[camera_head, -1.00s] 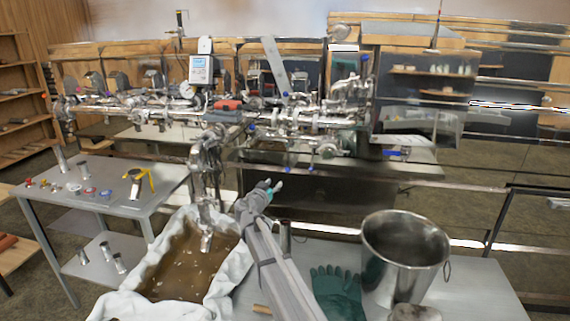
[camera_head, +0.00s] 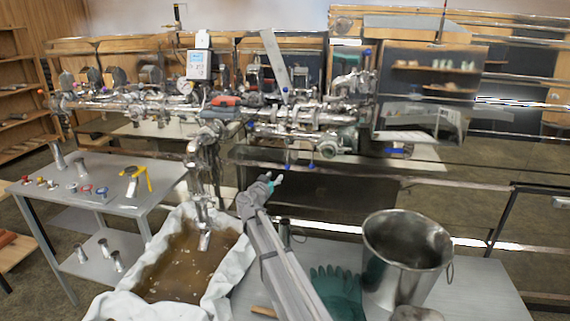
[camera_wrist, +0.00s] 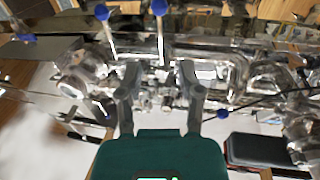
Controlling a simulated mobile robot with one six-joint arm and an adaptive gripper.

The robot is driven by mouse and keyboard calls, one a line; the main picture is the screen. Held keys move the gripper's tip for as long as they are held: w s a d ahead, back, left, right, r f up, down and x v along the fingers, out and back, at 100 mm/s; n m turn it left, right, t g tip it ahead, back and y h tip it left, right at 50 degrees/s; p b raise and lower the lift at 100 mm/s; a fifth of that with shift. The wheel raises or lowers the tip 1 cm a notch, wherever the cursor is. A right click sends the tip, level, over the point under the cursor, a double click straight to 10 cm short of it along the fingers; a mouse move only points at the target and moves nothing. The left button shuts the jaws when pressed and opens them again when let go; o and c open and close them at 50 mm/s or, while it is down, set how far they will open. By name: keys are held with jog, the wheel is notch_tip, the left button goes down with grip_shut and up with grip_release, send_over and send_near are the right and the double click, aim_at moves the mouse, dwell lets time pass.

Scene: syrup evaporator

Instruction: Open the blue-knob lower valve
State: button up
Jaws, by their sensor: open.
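Two small blue knobs hang below the steel pipework in the head view, a left one (camera_head: 287,166) and a right one (camera_head: 311,165). Another blue knob (camera_head: 250,125) sits higher, near the pipe. My gripper (camera_head: 274,181) is in front of and a little below the hanging knobs, apart from them. In the wrist view my gripper (camera_wrist: 159,68) has its two fingers spread with nothing held between them. Two blue knobs on thin stems show beyond the fingertips, one at left (camera_wrist: 101,12) and one near the middle (camera_wrist: 159,7). Which is the lower valve's knob, I cannot tell.
A cloth-lined basin (camera_head: 231,268) of brown liquid stands left of my arm, under a steel spout (camera_head: 203,215). A steel bucket (camera_head: 405,260) and a green glove (camera_head: 337,292) are at right. A grey table (camera_head: 120,205) with small parts is at left.

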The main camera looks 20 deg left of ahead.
aim_at(287, 164)
jog(key=w, duration=0.8)
jog(key=w+d, duration=0.1)
jog(key=w, duration=0.3)
jog(key=shift+w, duration=0.3)
